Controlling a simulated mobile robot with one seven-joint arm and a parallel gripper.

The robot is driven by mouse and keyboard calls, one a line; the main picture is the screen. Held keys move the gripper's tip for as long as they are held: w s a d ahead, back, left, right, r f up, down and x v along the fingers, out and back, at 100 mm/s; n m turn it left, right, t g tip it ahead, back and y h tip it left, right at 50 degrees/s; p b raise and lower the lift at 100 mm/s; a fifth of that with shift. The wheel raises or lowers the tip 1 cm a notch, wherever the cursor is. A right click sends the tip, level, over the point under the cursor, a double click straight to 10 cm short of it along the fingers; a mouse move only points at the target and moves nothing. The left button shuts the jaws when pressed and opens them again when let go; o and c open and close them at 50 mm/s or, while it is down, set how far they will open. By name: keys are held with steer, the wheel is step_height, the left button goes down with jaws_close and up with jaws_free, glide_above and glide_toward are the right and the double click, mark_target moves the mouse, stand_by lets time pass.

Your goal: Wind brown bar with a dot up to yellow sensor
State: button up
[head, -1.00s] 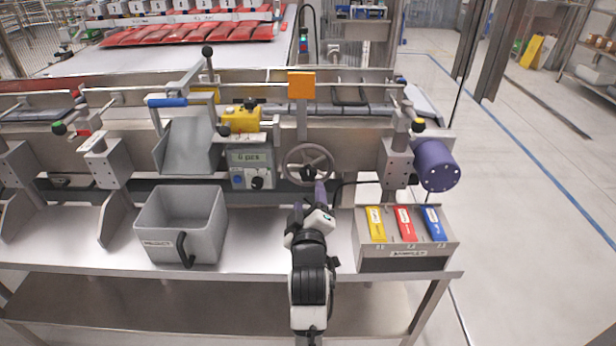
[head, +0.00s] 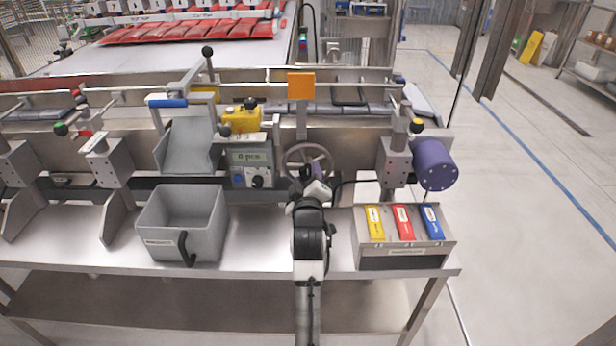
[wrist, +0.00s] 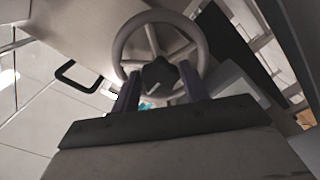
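A grey spoked handwheel (head: 307,162) with a dark star-shaped knob at its hub (wrist: 158,73) is on the machine front. My gripper (head: 318,172) is at the wheel, partly hidden by my arm in the head view. In the wrist view its two purple fingers (wrist: 159,82) stand apart, one on each side of the hub knob; I cannot tell whether they touch it. A yellow block (head: 242,119) with a black knob, possibly the yellow sensor, sits left of the wheel. An orange square plate (head: 301,86) stands above the wheel. I cannot make out a brown bar with a dot.
A counter box (head: 251,156) with a display is left of the wheel. A grey bin (head: 181,222) stands on the steel shelf, and a box (head: 405,256) with yellow, red and blue items stands right of my arm. A purple cylinder (head: 435,165) juts out at right.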

steer(key=c, duration=0.5)
steer(key=shift+c, duration=0.2)
steer(key=shift+m, duration=0.4)
steer(key=m, duration=0.5)
steer(key=shift+m+p, duration=0.3)
steer(key=m, duration=1.3)
steer(key=shift+m, duration=0.3)
steer(key=m, duration=0.6)
steer(key=shift+m, duration=0.3)
